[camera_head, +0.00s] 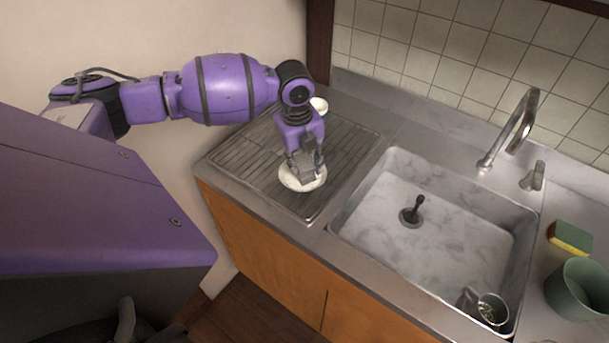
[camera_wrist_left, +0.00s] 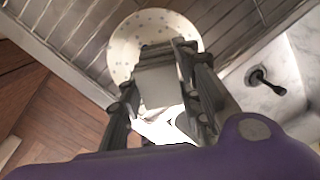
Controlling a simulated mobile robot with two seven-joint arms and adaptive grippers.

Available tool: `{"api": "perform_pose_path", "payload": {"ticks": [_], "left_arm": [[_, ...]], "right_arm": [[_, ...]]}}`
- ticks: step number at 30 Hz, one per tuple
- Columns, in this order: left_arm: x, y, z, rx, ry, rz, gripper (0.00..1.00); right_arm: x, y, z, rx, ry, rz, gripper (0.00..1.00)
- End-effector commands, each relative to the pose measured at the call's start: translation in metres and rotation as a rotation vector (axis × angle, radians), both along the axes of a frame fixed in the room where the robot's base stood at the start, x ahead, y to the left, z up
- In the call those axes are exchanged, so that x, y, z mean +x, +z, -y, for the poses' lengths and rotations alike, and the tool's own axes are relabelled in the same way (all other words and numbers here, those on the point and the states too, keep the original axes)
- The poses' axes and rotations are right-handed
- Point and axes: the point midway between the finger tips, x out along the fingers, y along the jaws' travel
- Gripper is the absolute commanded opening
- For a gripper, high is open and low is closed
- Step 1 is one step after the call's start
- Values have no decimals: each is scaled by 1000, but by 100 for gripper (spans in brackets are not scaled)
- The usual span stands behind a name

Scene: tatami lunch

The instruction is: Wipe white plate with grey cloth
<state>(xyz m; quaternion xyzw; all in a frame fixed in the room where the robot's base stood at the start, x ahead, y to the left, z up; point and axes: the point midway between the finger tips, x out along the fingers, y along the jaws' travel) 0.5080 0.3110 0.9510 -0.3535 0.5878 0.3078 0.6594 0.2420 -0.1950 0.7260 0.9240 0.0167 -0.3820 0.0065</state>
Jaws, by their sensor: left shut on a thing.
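A white plate (camera_head: 290,182) lies on the ridged drainboard left of the sink. In the left wrist view the plate (camera_wrist_left: 122,48) shows small spots on its face. My left gripper (camera_head: 305,170) is directly over the plate, pointing down. In the left wrist view its two fingers (camera_wrist_left: 165,95) are shut on a grey cloth (camera_wrist_left: 158,85), a flat pale-grey piece between them. The cloth overlaps the plate in this view; I cannot tell whether it touches it. My right gripper is not in view.
A small white dish (camera_head: 319,104) stands behind my wrist on the drainboard. A faucet (camera_head: 515,130), sponge (camera_head: 570,238) and green cup (camera_head: 582,290) are further right.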

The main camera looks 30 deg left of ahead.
Motion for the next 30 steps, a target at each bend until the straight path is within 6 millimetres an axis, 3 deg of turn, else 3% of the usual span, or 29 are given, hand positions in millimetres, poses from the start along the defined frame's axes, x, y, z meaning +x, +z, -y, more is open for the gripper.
{"api": "perform_pose_path", "payload": {"ticks": [4,16,21,30], "left_arm": [[0,0,1,0,-83,-1,11],[1,3,1,-1,-49,3,11],[4,8,1,-3,148,10,11],[6,-1,-1,-1,623,-1,11]], "right_arm": [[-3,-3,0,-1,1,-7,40],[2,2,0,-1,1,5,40],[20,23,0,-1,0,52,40],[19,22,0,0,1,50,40]]}}
